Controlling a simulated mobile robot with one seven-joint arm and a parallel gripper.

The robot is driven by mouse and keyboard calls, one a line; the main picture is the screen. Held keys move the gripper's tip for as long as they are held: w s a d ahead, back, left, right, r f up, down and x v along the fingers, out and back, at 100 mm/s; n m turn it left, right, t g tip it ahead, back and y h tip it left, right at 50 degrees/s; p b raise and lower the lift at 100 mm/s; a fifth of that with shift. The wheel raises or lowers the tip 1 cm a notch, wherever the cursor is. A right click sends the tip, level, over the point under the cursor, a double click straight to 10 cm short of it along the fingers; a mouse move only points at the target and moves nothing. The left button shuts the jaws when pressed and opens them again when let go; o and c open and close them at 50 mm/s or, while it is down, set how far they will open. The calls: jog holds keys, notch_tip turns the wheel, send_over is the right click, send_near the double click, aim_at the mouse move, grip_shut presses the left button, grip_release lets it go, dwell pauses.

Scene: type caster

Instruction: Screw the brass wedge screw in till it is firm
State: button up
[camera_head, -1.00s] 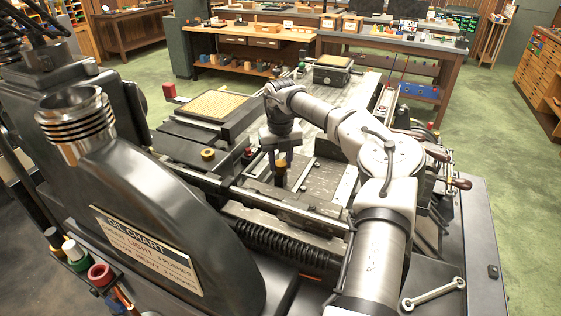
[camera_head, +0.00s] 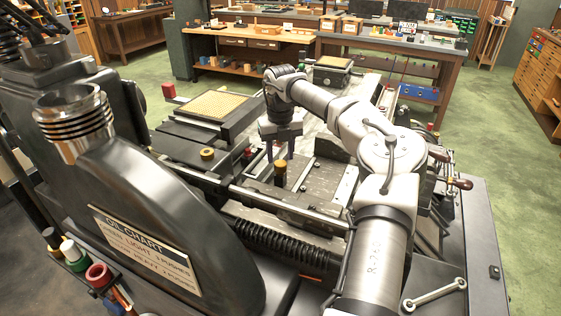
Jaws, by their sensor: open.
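Nothing shows between the fingers. I cannot tell how deep the screw's thread sits.
A second brass knob (camera_head: 207,154) sits to the left on the machine. A tan gridded plate (camera_head: 217,104) lies behind it. A metal rail runs in front of the screw. A loose wrench (camera_head: 434,294) lies at the lower right.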

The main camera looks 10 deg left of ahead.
aim_at(280, 163)
notch_tip(280, 163, up, 11)
jog(key=b, duration=0.1)
dwell(0.5)
